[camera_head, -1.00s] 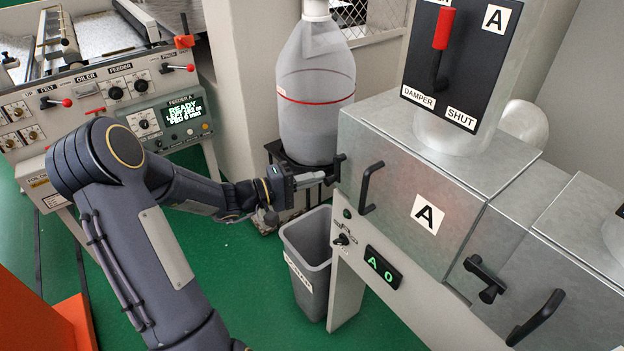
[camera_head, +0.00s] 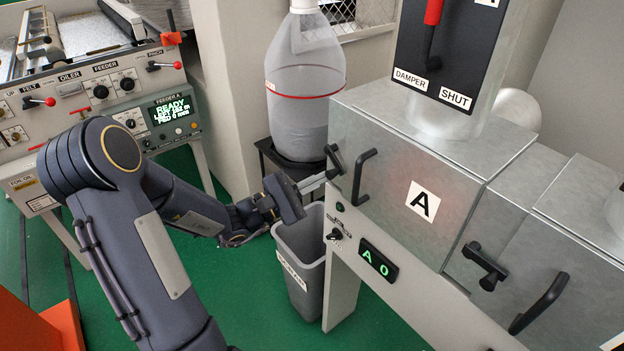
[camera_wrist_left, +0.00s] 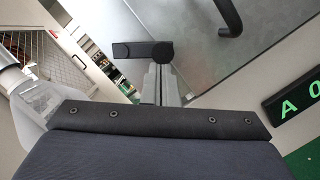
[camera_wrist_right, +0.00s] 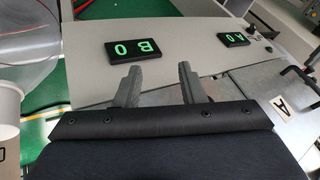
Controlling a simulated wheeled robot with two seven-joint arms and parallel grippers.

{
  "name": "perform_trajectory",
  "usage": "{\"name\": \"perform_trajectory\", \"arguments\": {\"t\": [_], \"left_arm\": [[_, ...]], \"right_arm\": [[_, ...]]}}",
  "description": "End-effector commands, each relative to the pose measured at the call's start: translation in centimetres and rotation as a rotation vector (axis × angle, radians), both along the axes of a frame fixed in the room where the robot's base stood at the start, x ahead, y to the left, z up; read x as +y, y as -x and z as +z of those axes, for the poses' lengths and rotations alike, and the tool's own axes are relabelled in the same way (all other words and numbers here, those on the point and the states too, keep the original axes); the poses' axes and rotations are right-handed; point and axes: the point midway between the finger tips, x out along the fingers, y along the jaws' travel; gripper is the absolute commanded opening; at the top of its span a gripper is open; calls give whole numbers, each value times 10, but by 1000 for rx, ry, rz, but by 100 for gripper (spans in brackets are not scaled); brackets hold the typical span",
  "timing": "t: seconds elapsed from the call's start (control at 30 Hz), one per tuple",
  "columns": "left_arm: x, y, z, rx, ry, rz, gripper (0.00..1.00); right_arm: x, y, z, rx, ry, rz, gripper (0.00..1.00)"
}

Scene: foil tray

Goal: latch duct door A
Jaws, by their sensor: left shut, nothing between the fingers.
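Duct door A (camera_head: 391,186) is a grey metal panel with an A label (camera_head: 422,201) and a black bar handle (camera_head: 363,177). It looks flush with its duct box. A black latch lever (camera_head: 334,160) sits at its left edge. In the left wrist view the latch (camera_wrist_left: 142,51) lies across the picture, its round hub at the right end. My left gripper (camera_head: 322,180) is shut and empty, its fingertips (camera_wrist_left: 160,70) at or just below the hub; contact is unclear. My right gripper (camera_wrist_right: 157,80) is open and empty, away from door A.
A grey bin (camera_head: 300,265) stands below my left gripper. A large clear jug (camera_head: 303,105) stands behind it. A lit A 0 display (camera_head: 379,263) is under the door. Another latch (camera_head: 484,266) and handle (camera_head: 539,304) are to the right.

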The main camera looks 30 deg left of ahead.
Motion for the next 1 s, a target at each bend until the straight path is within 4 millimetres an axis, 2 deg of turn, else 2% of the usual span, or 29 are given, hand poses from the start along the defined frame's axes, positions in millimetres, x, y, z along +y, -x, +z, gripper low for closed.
{"name": "perform_trajectory", "arguments": {"t": [0.5,1.0], "left_arm": [[-17,7,16,166,403,-3,0],[-21,9,21,227,551,-2,0]], "right_arm": [[0,0,21,0,0,0,36],[0,0,30,0,0,0,36]]}}
